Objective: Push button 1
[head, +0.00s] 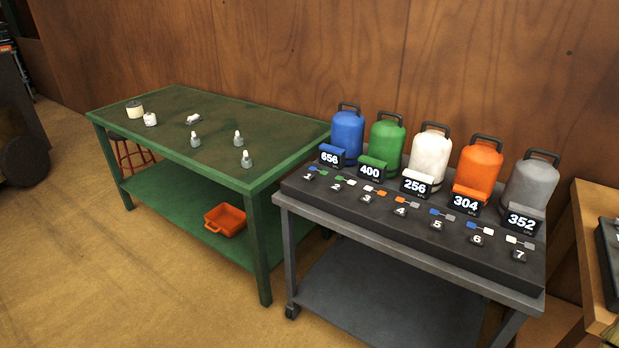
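Button 1 (309,176) is a small dark button marked "1" at the left end of a row of numbered buttons on the black panel (400,232). A blue-and-green tag sits just behind it. Button 2 (336,184) is to its right, and the row runs on to button 7 (519,255) at the right end. The blue tank (347,134) with a display reading 656 stands behind button 1. My gripper is not in view.
Green, white, orange and grey tanks stand right of the blue one, on a grey cart (390,300). A green table (170,150) with small items and an orange tray (225,219) stands left. A wooden table (590,270) is right. Open floor lies front left.

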